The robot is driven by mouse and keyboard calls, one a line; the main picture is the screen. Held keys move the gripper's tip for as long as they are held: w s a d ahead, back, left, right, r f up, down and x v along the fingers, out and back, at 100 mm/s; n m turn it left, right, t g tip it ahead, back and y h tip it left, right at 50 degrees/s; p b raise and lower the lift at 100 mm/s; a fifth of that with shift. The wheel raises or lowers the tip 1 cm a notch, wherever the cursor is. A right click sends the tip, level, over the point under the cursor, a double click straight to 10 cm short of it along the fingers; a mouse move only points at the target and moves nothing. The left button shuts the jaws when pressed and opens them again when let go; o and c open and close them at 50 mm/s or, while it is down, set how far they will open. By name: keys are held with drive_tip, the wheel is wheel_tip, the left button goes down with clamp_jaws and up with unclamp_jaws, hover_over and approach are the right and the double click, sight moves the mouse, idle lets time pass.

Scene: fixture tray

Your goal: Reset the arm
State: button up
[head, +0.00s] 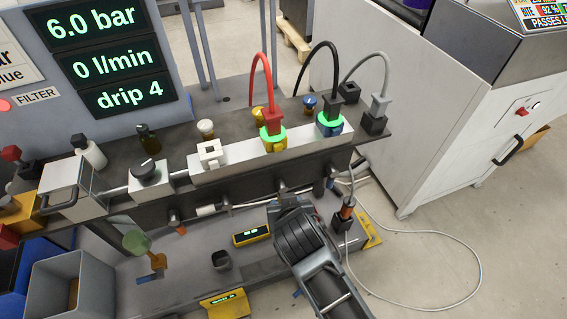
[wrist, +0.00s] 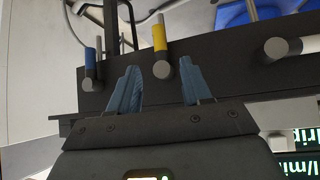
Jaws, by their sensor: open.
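My gripper (wrist: 159,72) is open in the wrist view, with two blue fingers apart and nothing between them. In the head view my arm reaches up from the bottom right of centre, and the gripper end is just below the front edge of the dark bench (head: 165,216); its fingertips cannot be made out there. In the wrist view a yellow-sleeved fitting (wrist: 160,38) lies just beyond the fingers, apart from or near them; I cannot tell the exact gap. A blue-sleeved fitting (wrist: 90,57) is to its left.
Red (head: 261,85), black (head: 322,70) and grey (head: 380,80) cabled plugs stand along the bench. A white cable (head: 440,306) loops on the floor at right. A yellow-edged display (head: 251,235) and a grey bin (head: 68,285) sit lower left. A white cabinet (head: 440,120) is at right.

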drive_tip(key=s+d+r+t+y, duration=0.1)
drive_tip(key=s+d, duration=0.4)
drive_tip(key=s, duration=0.6)
drive_tip(key=s+d+r+t, duration=0.1)
drive_tip(key=s+d, duration=0.5)
drive_tip(key=s, duration=0.5)
drive_tip(key=s+d+r+t, duration=0.2)
drive_tip(key=s+d+r, duration=0.1)
drive_tip(key=s+r, duration=0.5)
drive_tip(key=s+d+r+m+t+h, duration=0.1)
drive_tip(key=s+d+r, duration=0.3)
drive_tip(key=s+r, duration=0.4)
wheel_tip(320, 180, up, 3)
drive_tip(key=shift+t+h, duration=0.3)
drive_tip(key=shift+t, duration=0.2)
drive_tip(key=shift+d, duration=0.1)
